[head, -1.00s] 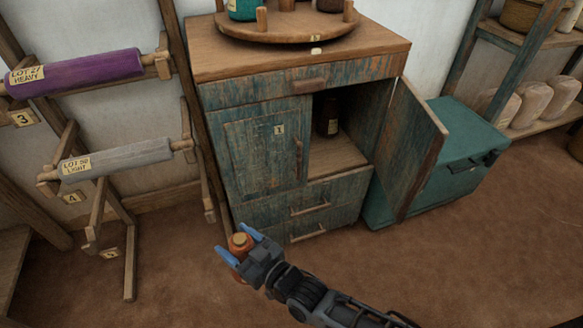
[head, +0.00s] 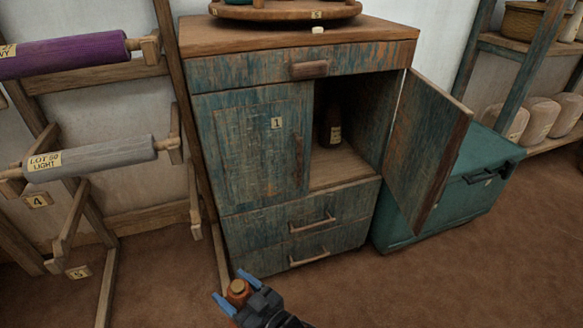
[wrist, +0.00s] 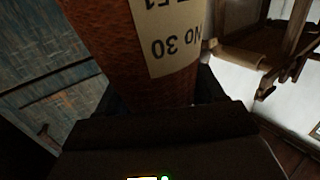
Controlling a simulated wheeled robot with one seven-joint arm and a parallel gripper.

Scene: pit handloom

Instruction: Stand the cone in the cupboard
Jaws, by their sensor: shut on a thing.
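My gripper (head: 236,300) is shut on an orange-brown cone, whose top (head: 238,287) shows between the blue fingertips low in the head view. In the wrist view the cone (wrist: 113,45) is large and close, with a pale label (wrist: 168,35) reading "No 30" upside down. The cupboard (head: 253,150) is worn blue-green wood with a wooden top. Its left door, marked 1, is shut and its right door (head: 430,150) stands open. Inside the open right side, a dark labelled bottle or cone (head: 332,127) stands towards the back. My gripper is in front of and below the opening.
A round wooden turntable (head: 285,12) sits on the cupboard top. A teal chest (head: 480,170) stands behind the open door. A rack with a purple roll (head: 65,55) and a grey roll (head: 95,158) is at left. The shelf floor (head: 340,168) has bare room at its front.

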